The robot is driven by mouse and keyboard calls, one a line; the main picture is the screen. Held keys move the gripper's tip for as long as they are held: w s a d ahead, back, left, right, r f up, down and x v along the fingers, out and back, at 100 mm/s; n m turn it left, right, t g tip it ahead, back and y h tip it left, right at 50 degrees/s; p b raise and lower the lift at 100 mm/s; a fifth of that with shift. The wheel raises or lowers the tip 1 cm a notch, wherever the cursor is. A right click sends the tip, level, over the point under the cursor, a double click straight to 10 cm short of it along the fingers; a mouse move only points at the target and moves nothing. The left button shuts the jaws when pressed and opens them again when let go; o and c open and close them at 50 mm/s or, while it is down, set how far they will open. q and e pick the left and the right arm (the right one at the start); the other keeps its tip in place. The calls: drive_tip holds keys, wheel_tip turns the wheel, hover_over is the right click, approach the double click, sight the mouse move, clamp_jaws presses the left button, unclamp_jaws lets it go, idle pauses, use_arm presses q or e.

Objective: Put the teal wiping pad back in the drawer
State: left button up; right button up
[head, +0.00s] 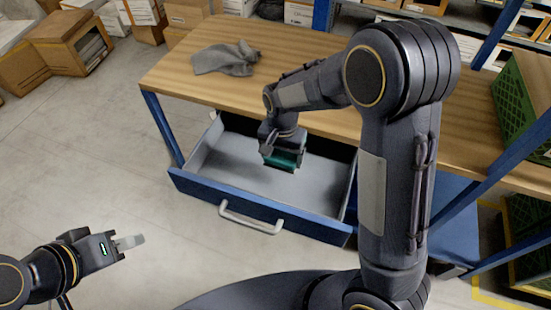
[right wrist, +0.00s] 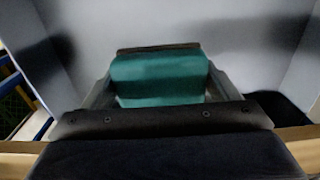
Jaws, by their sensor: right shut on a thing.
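The teal wiping pad (head: 286,158) is in my right gripper (head: 282,160), inside the outline of the open drawer. The pad (right wrist: 160,78) also shows in the right wrist view between the fingers of my right gripper (right wrist: 158,85), with the grey drawer floor beyond it. I cannot tell whether the pad touches the drawer floor. The drawer (head: 225,212) is blue with a grey inside and a pale handle, and is pulled out from under the wooden bench. My left gripper (head: 130,242) is over the floor at the lower left, apart from the drawer; its finger gap is not clear.
A grey cloth (head: 225,59) lies crumpled on the wooden bench top (head: 185,78). Cardboard boxes (head: 72,45) stand at the upper left. A green crate (head: 522,100) is at the right. Blue posts frame the bench. The floor left of the drawer is clear.

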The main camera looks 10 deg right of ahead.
drive_tip(key=w+f, duration=0.1)
drive_tip(key=f, duration=0.1)
drive_tip(key=w+f, duration=0.3)
drive_tip(key=f, duration=0.1)
drive_tip(key=shift+w+a, duration=0.2)
drive_tip(key=shift+w, duration=0.2)
drive_tip(key=shift+f, duration=1.5)
drive_tip(key=shift+f, duration=0.2)
drive_tip(key=o, duration=1.1)
drive_tip(key=shift+o, duration=0.2)
drive_tip(key=shift+r, duration=0.15)
